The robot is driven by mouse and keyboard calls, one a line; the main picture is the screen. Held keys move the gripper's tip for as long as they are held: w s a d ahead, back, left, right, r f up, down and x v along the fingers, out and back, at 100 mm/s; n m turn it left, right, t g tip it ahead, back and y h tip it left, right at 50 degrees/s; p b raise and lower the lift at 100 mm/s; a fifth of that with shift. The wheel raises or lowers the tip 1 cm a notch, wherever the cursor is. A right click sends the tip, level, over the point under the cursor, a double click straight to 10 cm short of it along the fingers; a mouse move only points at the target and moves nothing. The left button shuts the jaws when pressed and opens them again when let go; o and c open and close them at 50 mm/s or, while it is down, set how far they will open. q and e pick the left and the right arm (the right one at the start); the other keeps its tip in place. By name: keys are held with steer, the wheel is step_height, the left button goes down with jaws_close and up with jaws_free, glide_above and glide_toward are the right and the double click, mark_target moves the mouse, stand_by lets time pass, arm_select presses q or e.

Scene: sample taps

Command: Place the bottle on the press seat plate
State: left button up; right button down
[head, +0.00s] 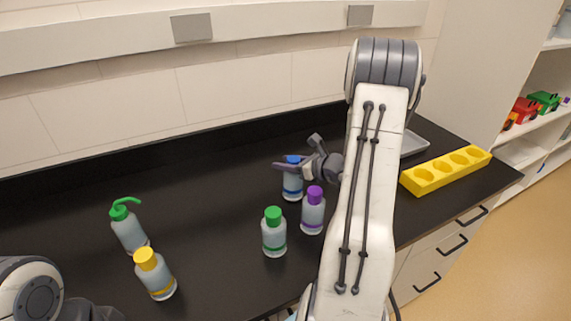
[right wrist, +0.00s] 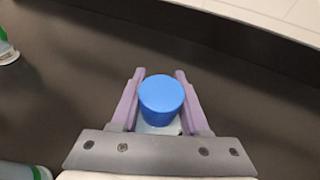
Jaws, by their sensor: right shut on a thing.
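The bottle with a blue cap (head: 292,187) stands upright on or just above the black bench, toward the back; I cannot tell if its base touches. My right gripper (head: 296,158) is shut on it near the top. In the right wrist view the blue cap (right wrist: 161,98) sits between the two fingers of the gripper (right wrist: 160,88). I cannot make out a press seat plate; my right arm hides part of the bench. Part of my left arm shows at the lower left, but its gripper does not show.
A purple-capped bottle (head: 312,212) and a green-capped bottle (head: 273,233) stand close in front of the held bottle. A yellow-capped bottle (head: 155,275) and a green-spouted bottle (head: 129,232) stand left. A yellow rack (head: 447,171) and grey tray (head: 412,144) lie right.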

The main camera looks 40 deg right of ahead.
steer(key=shift+f, duration=0.35)
steer(key=shift+f, duration=0.15)
steer(key=shift+c, duration=2)
jaws_free()
